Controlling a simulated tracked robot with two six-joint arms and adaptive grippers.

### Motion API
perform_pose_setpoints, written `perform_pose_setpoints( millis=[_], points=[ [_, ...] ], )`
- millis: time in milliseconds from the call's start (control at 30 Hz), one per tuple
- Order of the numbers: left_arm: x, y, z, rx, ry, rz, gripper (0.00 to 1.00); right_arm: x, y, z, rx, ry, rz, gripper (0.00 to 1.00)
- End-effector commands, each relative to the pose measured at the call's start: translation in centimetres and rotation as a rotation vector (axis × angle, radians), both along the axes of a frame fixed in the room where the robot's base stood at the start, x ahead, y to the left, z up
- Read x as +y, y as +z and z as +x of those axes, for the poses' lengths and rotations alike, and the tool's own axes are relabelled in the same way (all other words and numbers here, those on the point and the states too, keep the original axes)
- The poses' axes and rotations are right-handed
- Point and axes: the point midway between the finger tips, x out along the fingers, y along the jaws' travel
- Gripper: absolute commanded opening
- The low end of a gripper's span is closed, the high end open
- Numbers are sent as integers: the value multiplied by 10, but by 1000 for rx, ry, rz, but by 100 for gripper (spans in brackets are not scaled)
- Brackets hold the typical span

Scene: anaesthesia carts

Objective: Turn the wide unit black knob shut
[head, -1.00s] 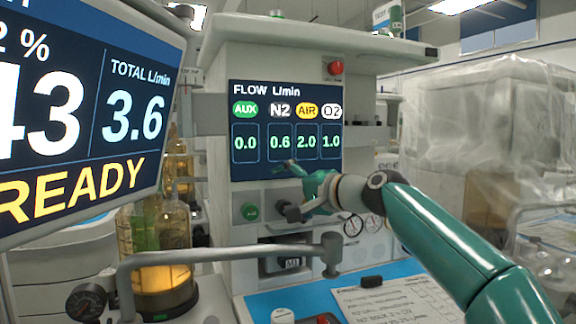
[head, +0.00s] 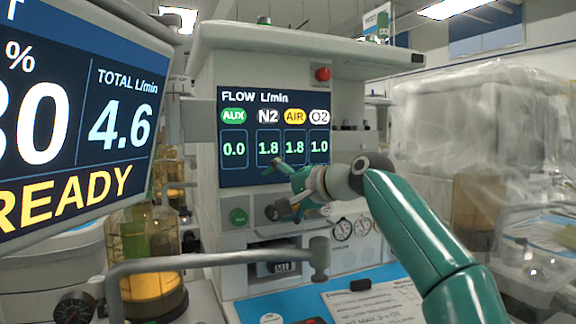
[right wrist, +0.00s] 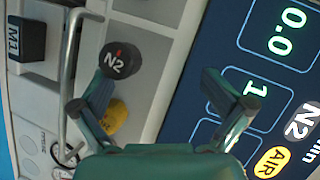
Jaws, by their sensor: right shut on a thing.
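The black knob (right wrist: 118,60), marked N2 with a red mark, sticks out of the wide unit's panel in the right wrist view. In the head view it is a dark shape (head: 272,213) below the flow screen, partly covered by my gripper. The flow screen (head: 250,180) reads N2 1.8, AIR 1.8, O2 1.0. My left gripper is out of view.
A yellow knob (right wrist: 113,115) sits close beside the black one, partly behind a finger. A green AUX knob (head: 239,217) is to its left. A grey bar (head: 215,256) crosses in front below. A large monitor (head: 75,110) fills the left. Round gauges (head: 343,229) are at right.

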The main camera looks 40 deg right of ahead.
Motion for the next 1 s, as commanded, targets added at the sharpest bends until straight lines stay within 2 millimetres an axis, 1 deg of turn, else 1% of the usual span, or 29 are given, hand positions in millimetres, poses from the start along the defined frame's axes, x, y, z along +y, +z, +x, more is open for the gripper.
perform_pose_setpoints(
  millis=[33,233,400,833,1000],
  points=[
    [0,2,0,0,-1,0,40,7,18,-4,-39,9,24,71],
    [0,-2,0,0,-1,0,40,9,21,-16,-39,9,24,70],
    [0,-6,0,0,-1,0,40,11,24,-28,-38,10,24,58],
    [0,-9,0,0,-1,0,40,18,35,-59,-33,17,23,58],
    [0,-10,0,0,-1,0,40,18,34,-65,-25,12,19,58]
  ],
)
